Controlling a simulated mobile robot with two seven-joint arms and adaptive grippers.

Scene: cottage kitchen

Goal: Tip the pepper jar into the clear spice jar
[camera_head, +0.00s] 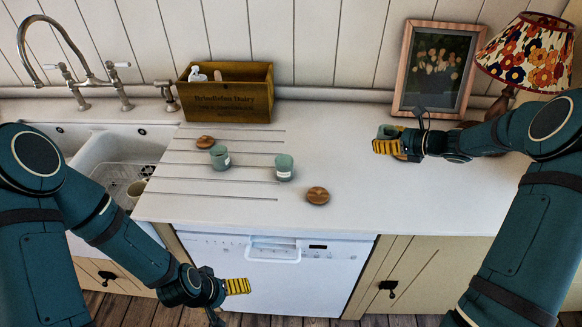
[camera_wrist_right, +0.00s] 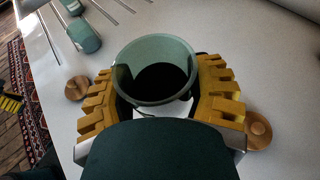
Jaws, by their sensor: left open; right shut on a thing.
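My right gripper (camera_head: 398,146) is shut on a greenish glass jar (camera_head: 387,131) at the right of the counter. In the right wrist view this jar (camera_wrist_right: 155,55) is lidless, with dark contents that look like pepper; it sits between the yellow fingers of the right gripper (camera_wrist_right: 160,92). I cannot tell which is the clear spice jar. My left gripper (camera_head: 238,287) is open and empty, low in front of the dishwasher.
Round wooden lids lie by the left jar (camera_head: 205,142), right of the middle jar (camera_head: 318,196), and beside the held jar (camera_wrist_right: 258,130). A wooden crate (camera_head: 225,98), framed picture (camera_head: 437,70) and lamp (camera_head: 530,55) stand behind. The sink (camera_head: 110,150) is left. Centre-right counter is clear.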

